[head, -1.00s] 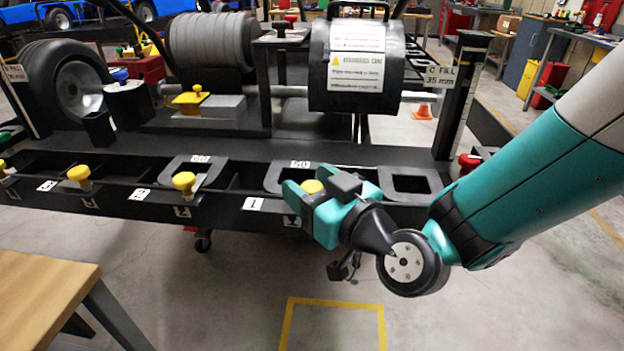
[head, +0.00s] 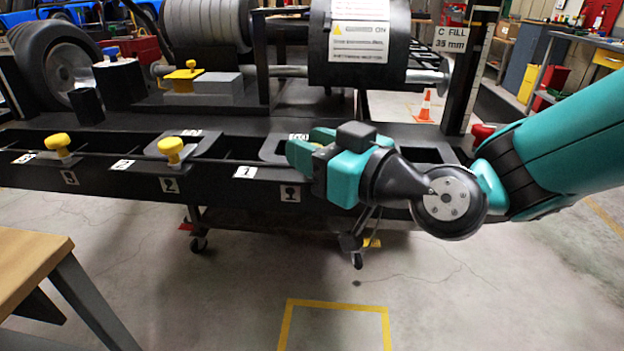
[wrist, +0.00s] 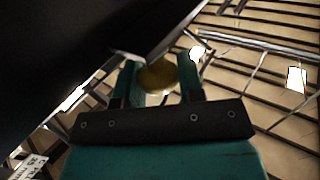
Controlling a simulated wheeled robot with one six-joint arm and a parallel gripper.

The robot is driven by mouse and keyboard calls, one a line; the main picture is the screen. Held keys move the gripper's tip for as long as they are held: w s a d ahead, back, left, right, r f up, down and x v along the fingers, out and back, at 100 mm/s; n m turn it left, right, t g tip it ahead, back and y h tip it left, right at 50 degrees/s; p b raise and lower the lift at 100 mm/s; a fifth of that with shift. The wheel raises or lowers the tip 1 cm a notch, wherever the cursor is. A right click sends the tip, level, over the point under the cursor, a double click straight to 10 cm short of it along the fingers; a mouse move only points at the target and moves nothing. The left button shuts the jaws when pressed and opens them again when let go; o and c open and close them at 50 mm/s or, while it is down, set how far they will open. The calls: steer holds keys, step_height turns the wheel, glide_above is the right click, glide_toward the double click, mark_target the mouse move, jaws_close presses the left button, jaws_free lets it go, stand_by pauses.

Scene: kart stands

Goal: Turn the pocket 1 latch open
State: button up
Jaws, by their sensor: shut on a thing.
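The pocket 1 latch has a round yellow knob, which shows in the wrist view (wrist: 157,77) between my fingers. In the head view it is almost wholly hidden by my gripper (head: 311,150). My teal gripper is shut on this knob at the front rail of the black stand (head: 225,190).
Two more yellow knobs, one by label 2 (head: 171,150) and one further left (head: 58,144), stand along the rail. A drum (head: 360,45) and a grey roller (head: 208,25) sit behind. A wooden table (head: 30,262) is at the lower left. The floor in front is clear.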

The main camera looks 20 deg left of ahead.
steer(key=n+g+b, duration=0.1)
steer(key=b, duration=0.1)
steer(key=n+g+b, duration=0.1)
steer(key=g+b, duration=0.1)
steer(key=n+g+y+b, duration=0.1)
steer(key=b, duration=0.1)
steer(key=shift+f+g, duration=0.3)
steer(key=shift+r+n+g+b, duration=0.25)
steer(key=shift+n+g+b, duration=0.85)
steer(key=shift+g, duration=0.7)
steer(key=shift+r, duration=0.1)
steer(key=o, duration=0.9)
steer(key=shift+c, duration=0.2)
steer(key=shift+d, duration=0.15)
